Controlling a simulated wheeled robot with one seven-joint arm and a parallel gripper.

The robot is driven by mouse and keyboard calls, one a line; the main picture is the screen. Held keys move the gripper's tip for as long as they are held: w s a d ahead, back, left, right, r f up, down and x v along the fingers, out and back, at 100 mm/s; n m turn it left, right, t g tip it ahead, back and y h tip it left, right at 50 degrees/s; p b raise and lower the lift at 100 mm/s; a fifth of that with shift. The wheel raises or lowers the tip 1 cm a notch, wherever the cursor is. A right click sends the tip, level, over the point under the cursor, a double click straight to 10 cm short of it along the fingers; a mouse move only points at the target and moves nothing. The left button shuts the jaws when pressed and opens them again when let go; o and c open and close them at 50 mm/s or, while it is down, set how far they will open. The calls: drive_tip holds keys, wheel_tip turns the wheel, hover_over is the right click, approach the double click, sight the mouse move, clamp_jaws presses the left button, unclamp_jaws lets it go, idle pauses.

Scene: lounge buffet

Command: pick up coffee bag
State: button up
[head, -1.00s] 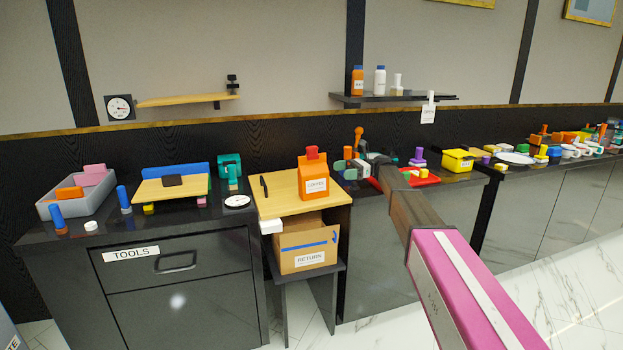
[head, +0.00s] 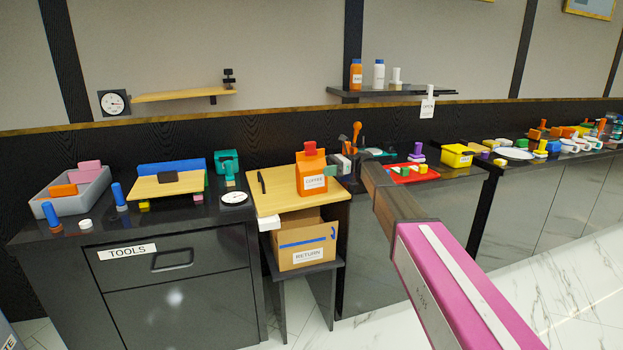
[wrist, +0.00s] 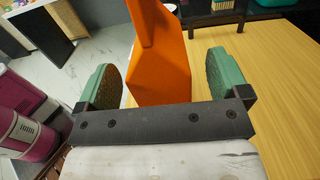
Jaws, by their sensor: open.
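The orange coffee bag (head: 312,184) stands upright on the light wooden top (head: 275,202). It has a red clip on top and a white COFFEE label. My gripper (head: 331,170) is at the bag's right side in the head view, partly hidden by the bag. In the wrist view my gripper (wrist: 165,78) is open, with one green finger on each side of the bag (wrist: 158,60). Gaps show between the fingers and the bag.
A RETURN box (head: 306,248) sits on the shelf below. A holder with orange-handled utensils (head: 356,135) stands behind my gripper. A red tray (head: 405,175) lies to the right. The wooden top's front is clear.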

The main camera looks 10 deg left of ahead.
sight(315, 159)
drive_tip(key=x, duration=0.3)
drive_tip(key=shift+s+a, duration=0.1)
drive_tip(key=shift+s, duration=0.1)
drive_tip(key=c, duration=1.2)
drive_tip(key=shift+r, duration=0.1)
drive_tip(key=shift+r, duration=0.9)
wheel_tip(315, 159, up, 3)
drive_tip(key=shift+s+f, duration=0.1)
drive_tip(key=shift+f, duration=0.15)
drive_tip(key=s+a+r, duration=0.2)
drive_tip(key=s, duration=0.1)
drive_tip(key=s+a+r, duration=0.1)
drive_tip(key=s+r, duration=0.1)
drive_tip(key=s, duration=0.1)
drive_tip(key=s+a+r, duration=0.2)
drive_tip(key=s, duration=0.2)
drive_tip(key=shift+a+r, duration=0.35)
